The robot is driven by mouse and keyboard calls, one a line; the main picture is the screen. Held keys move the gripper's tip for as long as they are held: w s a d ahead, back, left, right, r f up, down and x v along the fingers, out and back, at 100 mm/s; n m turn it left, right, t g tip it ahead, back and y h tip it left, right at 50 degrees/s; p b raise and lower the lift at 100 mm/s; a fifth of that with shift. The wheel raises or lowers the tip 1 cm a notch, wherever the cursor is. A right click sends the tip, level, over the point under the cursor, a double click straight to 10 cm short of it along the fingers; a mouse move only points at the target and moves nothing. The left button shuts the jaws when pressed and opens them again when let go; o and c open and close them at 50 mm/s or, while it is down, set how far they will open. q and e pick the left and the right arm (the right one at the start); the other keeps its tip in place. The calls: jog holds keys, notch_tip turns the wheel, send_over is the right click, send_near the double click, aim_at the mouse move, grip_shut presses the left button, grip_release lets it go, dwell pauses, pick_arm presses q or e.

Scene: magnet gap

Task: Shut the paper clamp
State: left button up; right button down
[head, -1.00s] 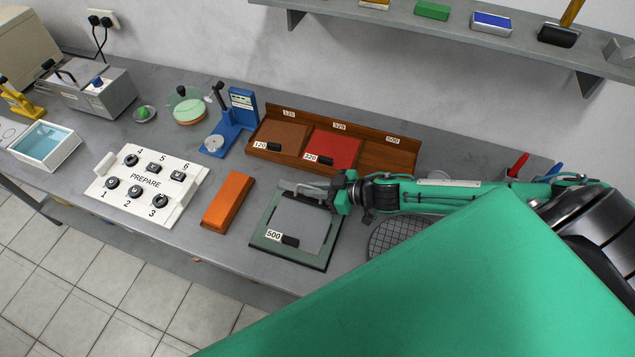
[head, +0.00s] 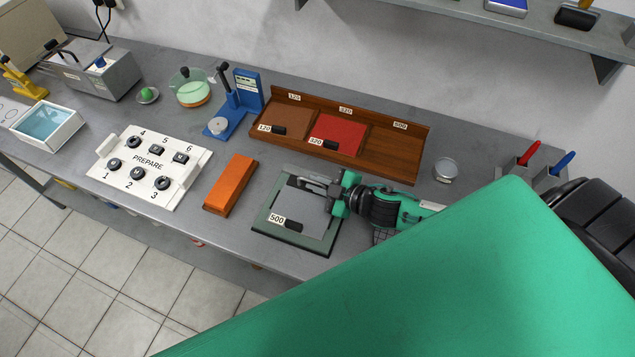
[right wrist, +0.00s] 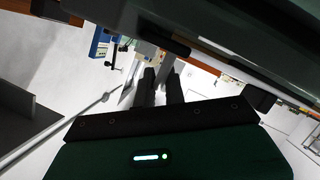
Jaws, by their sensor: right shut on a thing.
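The grey sheet marked 500 (head: 303,211) lies on a green board (head: 262,222) at the front of the bench. The paper clamp (head: 312,183) is a metal bar across the board's back edge. My right gripper (head: 334,190) is shut on the clamp's right end, which its fingers partly hide. In the right wrist view the dark fingers (right wrist: 160,88) are close together, with a pale metal piece at their tips. I cannot tell whether the clamp bar presses on the sheet. My left gripper is not in view.
A wooden rack (head: 385,153) with brown and red sheets stands behind the board. An orange block (head: 230,185) lies to its left, beside the white PREPARE panel (head: 150,168). A small glass dish (head: 446,169) and pen holder (head: 540,178) are at right. My green arm covers the lower right.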

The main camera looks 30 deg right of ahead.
jog(key=shift+w+d, duration=0.1)
jog(key=shift+d, duration=0.05)
jog(key=c, duration=1.7)
grip_release()
jog(key=shift+r, duration=0.1)
jog(key=shift+o, duration=0.9)
jog(key=shift+r, duration=0.15)
notch_tip(320, 180, up, 20)
jog(key=b, duration=0.2)
jog(key=shift+f, duration=0.25)
